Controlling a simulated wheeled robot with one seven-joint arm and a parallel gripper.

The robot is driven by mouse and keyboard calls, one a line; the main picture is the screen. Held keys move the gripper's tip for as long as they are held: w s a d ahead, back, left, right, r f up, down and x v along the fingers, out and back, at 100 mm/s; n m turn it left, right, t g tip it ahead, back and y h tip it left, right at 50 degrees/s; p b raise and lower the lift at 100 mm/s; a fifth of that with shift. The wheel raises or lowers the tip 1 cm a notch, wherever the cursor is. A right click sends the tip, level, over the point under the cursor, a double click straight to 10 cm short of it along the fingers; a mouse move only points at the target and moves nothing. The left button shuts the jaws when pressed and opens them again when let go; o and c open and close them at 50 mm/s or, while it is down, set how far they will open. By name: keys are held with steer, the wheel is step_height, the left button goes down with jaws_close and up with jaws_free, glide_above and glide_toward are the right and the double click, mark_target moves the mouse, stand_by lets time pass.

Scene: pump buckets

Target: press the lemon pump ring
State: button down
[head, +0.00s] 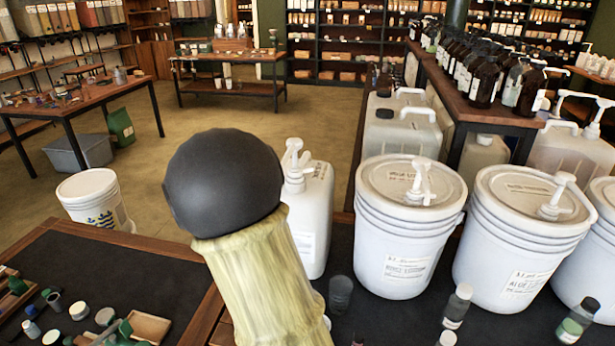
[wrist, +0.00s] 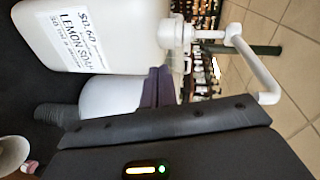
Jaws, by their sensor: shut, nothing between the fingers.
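The lemon jug (wrist: 90,35), white with a "LEMON" label, fills the upper left of the wrist view, turned sideways in the picture. Its white pump has a ring-like collar (wrist: 177,34) at the neck and a long bent spout (wrist: 258,78). My gripper (wrist: 158,73) shows as dark purple fingers, shut and empty, just below the jug's neck end in the picture. Whether they touch anything is unclear. In the head view a white pump jug (head: 312,215), apparently the same one, stands partly behind my arm. The gripper is hidden there.
White pump buckets (head: 405,245) (head: 520,255) stand close on the right of the jug. Small bottles (head: 455,308) and a dark cup (head: 340,294) sit in front. A lidded bucket (head: 95,200) stands at left. Dark bottles (head: 485,80) line the raised shelf at right.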

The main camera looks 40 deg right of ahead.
mark_target(307, 170)
steer(key=d+r+m+h, duration=0.1)
steer(key=s+r+m+g+h, duration=0.1)
steer(key=s+d+m+h, duration=0.1)
steer(key=m, duration=0.1)
steer(key=shift+s+d+r, duration=0.1)
steer(key=shift+d+r, duration=0.2)
steer(key=shift+r, duration=0.1)
steer(key=p+x, duration=0.1)
steer(key=x, duration=0.3)
steer(key=w+p+x, duration=0.1)
steer(key=p+x, duration=0.1)
steer(key=x, duration=0.2)
steer(key=w+a+p+x, duration=0.1)
steer(key=x, duration=0.3)
steer(key=shift+d+r, duration=0.15)
steer(key=shift+r, duration=0.05)
steer(key=shift+w+d+f+p, duration=0.1)
steer(key=shift+w+d+p, duration=0.1)
steer(key=shift+w+p, duration=0.15)
